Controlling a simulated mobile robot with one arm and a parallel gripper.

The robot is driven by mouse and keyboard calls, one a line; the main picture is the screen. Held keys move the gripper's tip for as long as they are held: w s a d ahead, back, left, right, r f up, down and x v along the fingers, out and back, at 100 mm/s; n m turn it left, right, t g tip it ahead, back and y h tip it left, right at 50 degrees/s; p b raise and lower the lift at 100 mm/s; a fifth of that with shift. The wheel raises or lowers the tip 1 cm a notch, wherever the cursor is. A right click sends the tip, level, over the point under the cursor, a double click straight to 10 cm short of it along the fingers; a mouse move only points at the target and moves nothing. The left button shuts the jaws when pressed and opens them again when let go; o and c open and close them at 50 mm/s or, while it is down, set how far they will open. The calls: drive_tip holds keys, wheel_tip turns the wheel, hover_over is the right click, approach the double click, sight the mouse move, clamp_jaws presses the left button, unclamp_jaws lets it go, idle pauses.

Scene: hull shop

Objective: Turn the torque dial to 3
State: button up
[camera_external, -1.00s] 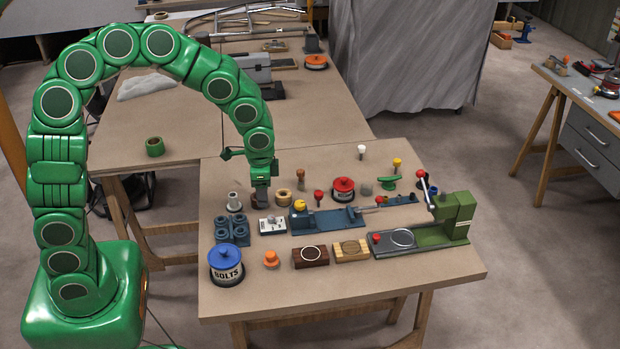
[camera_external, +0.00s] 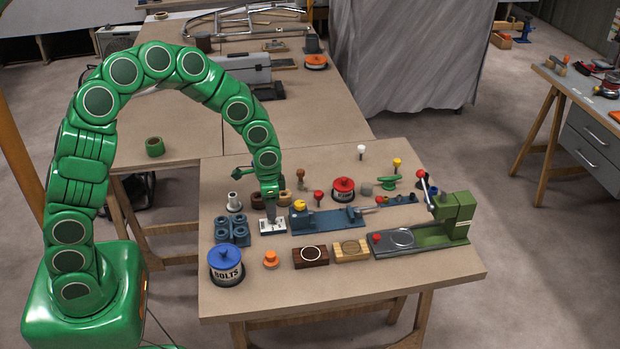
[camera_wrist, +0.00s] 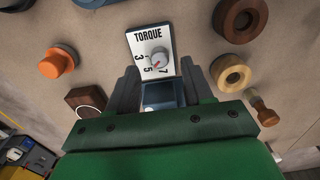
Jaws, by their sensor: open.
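The torque dial is a white plate (camera_wrist: 142,39) marked TORQUE with the numbers 3, 5 and 7 around a small grey knob (camera_wrist: 156,62). A red mark shows on the knob, but I cannot tell exactly which number it points to. In the external view the dial plate (camera_external: 265,228) lies on the front workbench, partly hidden by my gripper. My gripper (camera_external: 270,206) points down just over the plate. In the wrist view my gripper (camera_wrist: 159,70) is open, its fingers apart on either side of the lower plate, with nothing between them that I can see held.
Blue socket block (camera_external: 231,229) stands left of the dial, and a blue vise-like fixture (camera_external: 330,219) with a yellow knob stands close right. An orange knob (camera_external: 271,259), a BOLTS tin (camera_external: 226,265) and a dark wooden block (camera_external: 311,256) lie in front. The bench's front strip is clear.

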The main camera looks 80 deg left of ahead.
drive_tip(key=shift+f, duration=1.75)
clamp_jaws()
drive_tip(key=shift+m, duration=0.4)
drive_tip(key=m, duration=0.3)
drive_tip(key=shift+m, duration=2.2)
